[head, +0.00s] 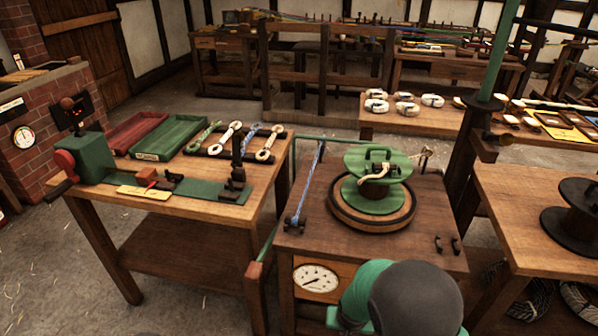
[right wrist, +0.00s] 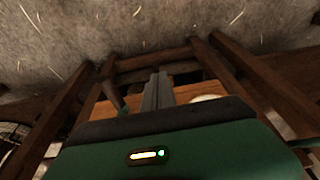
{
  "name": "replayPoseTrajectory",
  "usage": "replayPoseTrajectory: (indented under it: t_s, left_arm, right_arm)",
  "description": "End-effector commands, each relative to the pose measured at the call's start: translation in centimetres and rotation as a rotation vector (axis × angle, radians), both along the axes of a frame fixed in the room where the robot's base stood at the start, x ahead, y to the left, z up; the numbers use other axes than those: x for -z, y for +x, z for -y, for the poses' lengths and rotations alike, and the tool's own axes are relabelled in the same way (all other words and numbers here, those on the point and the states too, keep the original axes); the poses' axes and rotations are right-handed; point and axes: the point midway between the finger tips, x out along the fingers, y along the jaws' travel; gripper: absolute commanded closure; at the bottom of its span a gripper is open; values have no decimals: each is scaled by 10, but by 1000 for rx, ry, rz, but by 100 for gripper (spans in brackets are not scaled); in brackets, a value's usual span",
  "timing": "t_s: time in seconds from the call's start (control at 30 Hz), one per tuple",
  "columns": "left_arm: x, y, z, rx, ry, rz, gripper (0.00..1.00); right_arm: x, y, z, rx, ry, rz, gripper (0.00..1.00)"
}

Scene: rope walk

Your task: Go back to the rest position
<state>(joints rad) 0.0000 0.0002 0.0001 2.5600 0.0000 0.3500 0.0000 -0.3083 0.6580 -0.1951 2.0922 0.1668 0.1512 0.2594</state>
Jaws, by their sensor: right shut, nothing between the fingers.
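In the right wrist view my right gripper (right wrist: 158,78) shows as two grey fingers pressed together, with nothing between them. It hangs over the floor near dark wooden table legs and rails. In the head view a green and grey part of my own arm comes in at the bottom, in front of the middle table; the right fingers are not visible there. My left gripper is in neither view.
The middle table (head: 290,240) carries a green reel (head: 355,165) and a blue-white rope (head: 309,185). The left table (head: 240,210) holds a red tray (head: 135,130), a green tray (head: 172,135) and rope pieces. Another table with a dark spool (head: 575,215) stands right. Floor is open at lower left.

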Motion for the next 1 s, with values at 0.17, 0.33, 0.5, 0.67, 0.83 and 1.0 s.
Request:
replayPoseTrajectory:
  t_s: [0.17, 0.33, 0.5, 0.67, 0.83, 1.0]
  left_arm:
    - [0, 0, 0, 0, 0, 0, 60]
    - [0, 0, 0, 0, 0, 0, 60]
    - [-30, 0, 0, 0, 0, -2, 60]
    - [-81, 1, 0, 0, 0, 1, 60]
    - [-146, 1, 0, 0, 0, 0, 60]
    - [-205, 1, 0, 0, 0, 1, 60]
  right_arm:
    - [-65, -53, 17, -89, 31, -18, 100]
    - [-101, -105, 30, -186, 17, -28, 100]
    - [-146, -139, 39, -255, -12, -38, 100]
    - [-195, -138, 39, -253, -11, -39, 100]
    - [-261, -137, 39, -252, -11, -38, 100]
    - [-320, -137, 39, -252, -10, -38, 100]
